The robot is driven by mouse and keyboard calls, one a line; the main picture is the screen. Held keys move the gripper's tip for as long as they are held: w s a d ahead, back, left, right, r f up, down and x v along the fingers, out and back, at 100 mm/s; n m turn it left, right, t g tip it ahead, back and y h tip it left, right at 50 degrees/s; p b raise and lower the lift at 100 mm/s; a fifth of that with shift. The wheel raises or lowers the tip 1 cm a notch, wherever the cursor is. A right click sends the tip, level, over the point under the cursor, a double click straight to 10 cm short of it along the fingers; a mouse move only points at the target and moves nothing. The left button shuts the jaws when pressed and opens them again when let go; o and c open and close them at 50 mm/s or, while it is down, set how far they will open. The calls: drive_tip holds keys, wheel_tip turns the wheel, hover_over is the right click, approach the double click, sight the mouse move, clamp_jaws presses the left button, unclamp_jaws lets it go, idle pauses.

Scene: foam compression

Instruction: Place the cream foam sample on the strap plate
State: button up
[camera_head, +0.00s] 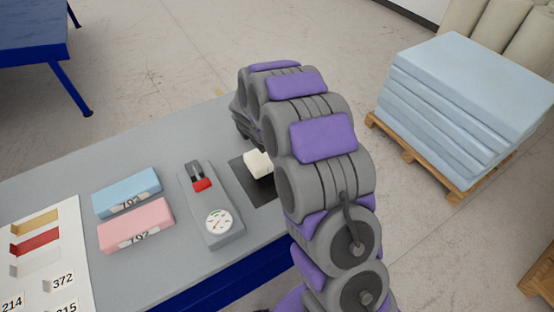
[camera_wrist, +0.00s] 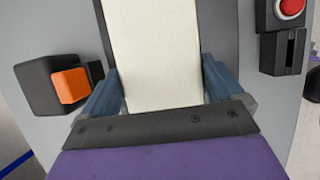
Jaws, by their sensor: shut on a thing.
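The cream foam sample (camera_head: 258,163) shows in the head view just left of my arm, over a dark flat plate (camera_head: 263,191) on the grey table. It also shows in the wrist view (camera_wrist: 155,45) as a long pale block between my blue fingers. My gripper (camera_wrist: 158,84) is shut on it, one finger on each side. In the head view my arm hides the gripper and part of the plate. I cannot tell whether the foam touches the plate or is held just above it. The dark plate appears to be the strap plate; no strap is clearly seen.
A grey gauge device (camera_head: 210,204) with a red part stands left of the plate. Blue (camera_head: 127,192) and pink (camera_head: 136,225) foam blocks lie further left, near a sample sheet (camera_head: 48,262). A black-and-orange fitting (camera_wrist: 62,86) and a red button (camera_wrist: 290,8) flank the foam.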

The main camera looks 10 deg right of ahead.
wheel_tip(320, 180, down, 5)
drive_tip(key=shift+r+b, duration=0.2)
drive_tip(key=shift+b, duration=0.25)
drive_tip(key=shift+r, duration=0.1)
drive_tip(key=o, duration=0.7)
drive_tip(key=shift+a+r, duration=0.1)
